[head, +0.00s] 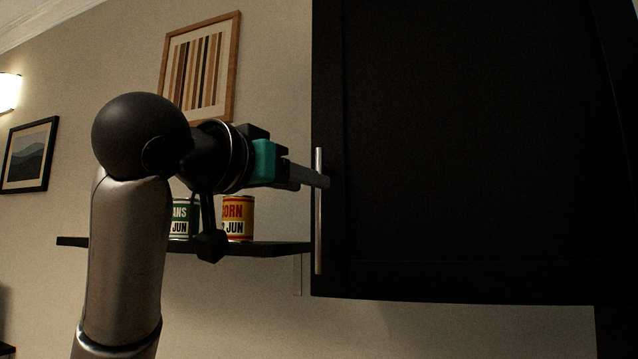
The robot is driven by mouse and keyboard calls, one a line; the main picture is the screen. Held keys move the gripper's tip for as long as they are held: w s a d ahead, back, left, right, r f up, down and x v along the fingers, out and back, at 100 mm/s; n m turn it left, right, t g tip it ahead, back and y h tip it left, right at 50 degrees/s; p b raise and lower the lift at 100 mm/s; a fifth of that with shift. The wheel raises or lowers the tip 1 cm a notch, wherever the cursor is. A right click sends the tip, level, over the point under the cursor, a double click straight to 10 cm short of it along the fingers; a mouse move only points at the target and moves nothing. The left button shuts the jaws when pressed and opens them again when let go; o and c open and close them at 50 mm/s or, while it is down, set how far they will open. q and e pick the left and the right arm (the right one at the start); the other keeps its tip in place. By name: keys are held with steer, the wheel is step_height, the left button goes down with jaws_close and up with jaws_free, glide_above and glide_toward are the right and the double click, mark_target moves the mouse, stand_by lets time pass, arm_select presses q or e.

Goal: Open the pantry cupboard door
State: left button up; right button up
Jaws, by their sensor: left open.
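The pantry cupboard door (470,150) is a large dark panel filling the right of the head view, and it looks closed. Its handle (319,245) is a thin upright metal bar near the door's left edge. My left gripper (322,178) comes in from the left, with its fingertips at the upper part of the handle. Its fingers overlap the bar in the picture; I cannot tell whether they touch it. The gripper is open. My right gripper is not in view.
A dark wall shelf (270,249) left of the cupboard holds a green-labelled can (181,218) and a corn can (239,218), partly behind my left arm. A striped picture (200,68) and a landscape picture (30,155) hang on the wall. Below the cupboard the wall is bare.

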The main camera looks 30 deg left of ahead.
arm_select(q)
steer(key=w, duration=0.5)
steer(key=shift+p, duration=0.3)
steer(key=shift+a, duration=0.1)
jaws_close()
stand_by(1.0)
